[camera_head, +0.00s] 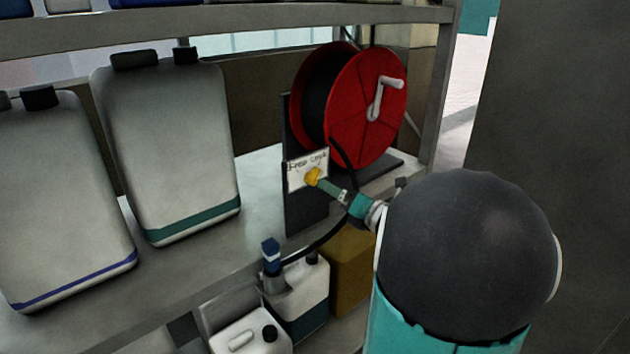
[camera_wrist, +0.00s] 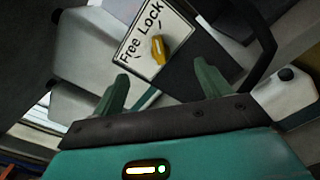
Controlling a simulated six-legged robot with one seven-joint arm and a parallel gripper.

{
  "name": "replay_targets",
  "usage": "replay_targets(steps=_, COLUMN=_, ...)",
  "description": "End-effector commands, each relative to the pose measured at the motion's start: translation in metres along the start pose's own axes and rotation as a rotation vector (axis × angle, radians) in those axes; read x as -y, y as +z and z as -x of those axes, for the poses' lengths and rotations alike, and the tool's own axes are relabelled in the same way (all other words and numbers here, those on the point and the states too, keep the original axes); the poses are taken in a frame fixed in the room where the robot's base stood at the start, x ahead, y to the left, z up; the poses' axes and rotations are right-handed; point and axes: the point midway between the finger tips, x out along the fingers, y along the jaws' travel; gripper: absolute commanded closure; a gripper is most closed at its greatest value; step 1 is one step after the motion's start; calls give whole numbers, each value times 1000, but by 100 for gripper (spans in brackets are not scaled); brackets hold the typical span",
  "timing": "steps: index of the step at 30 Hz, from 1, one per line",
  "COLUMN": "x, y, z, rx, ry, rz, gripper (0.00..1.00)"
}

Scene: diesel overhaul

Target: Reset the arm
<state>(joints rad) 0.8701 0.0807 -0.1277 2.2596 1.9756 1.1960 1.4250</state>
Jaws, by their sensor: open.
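My arm reaches from the lower right in the head view. My gripper (camera_head: 325,186) has its green fingers close to a yellow knob (camera_head: 313,176) on a white label plate (camera_head: 304,163). In the wrist view my gripper (camera_wrist: 162,70) is open, its two fingers spread wide with nothing between them. The yellow knob (camera_wrist: 157,47) shows beyond the fingertips, roughly in line with the gap. The label plate (camera_wrist: 140,38) reads "Free Lock". I see no contact between fingers and knob, though the remaining distance is hard to judge.
A red hose reel (camera_head: 367,108) with a crank handle (camera_head: 383,95) stands on the shelf (camera_head: 260,180) behind the plate. Large white canisters (camera_head: 170,145) stand to the left. Smaller bottles (camera_head: 300,290) and a brown box (camera_head: 350,265) sit below. A shelf post (camera_head: 438,90) rises at right.

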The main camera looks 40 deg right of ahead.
Motion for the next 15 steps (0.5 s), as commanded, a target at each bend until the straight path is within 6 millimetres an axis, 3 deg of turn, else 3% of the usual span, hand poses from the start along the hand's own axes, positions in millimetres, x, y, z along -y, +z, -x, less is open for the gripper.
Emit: replay_targets(steps=15, x=-5, y=-3, z=-2, rx=-14, ry=7, rz=17, gripper=24)
